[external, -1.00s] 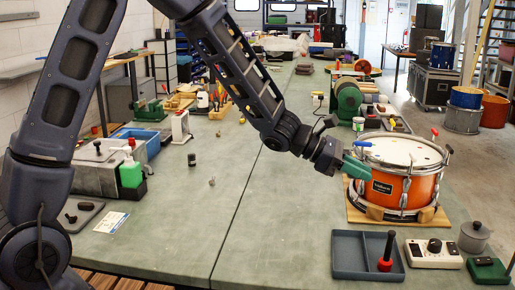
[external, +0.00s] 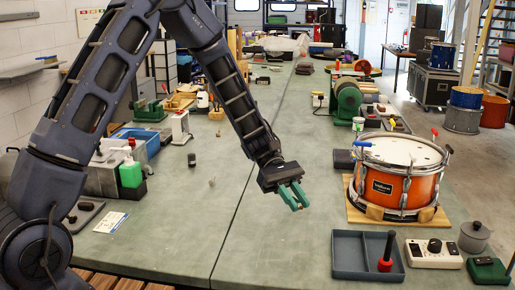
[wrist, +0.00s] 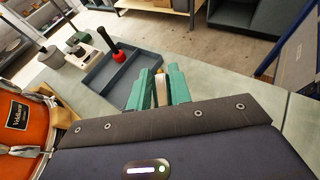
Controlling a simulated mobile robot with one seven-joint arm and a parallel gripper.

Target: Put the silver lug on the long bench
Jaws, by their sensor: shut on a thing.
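My gripper (external: 296,198) hangs over the long bench (external: 270,245), in the clear area left of the orange drum (external: 400,188). Its green fingers point down and are shut on a small pale metallic piece, which appears to be the silver lug (wrist: 162,92). In the wrist view the piece sits between the two fingers, partly hidden by them. In the external view the fingers largely hide it. I cannot tell from these views how far it is above the bench top.
A grey divided tray (external: 345,258) with a red-and-black tool (external: 387,255) lies in front of the drum. A white control box (external: 433,253) stands right of the tray. Small pieces stand on the bench's left half (external: 211,182). The bench between is clear.

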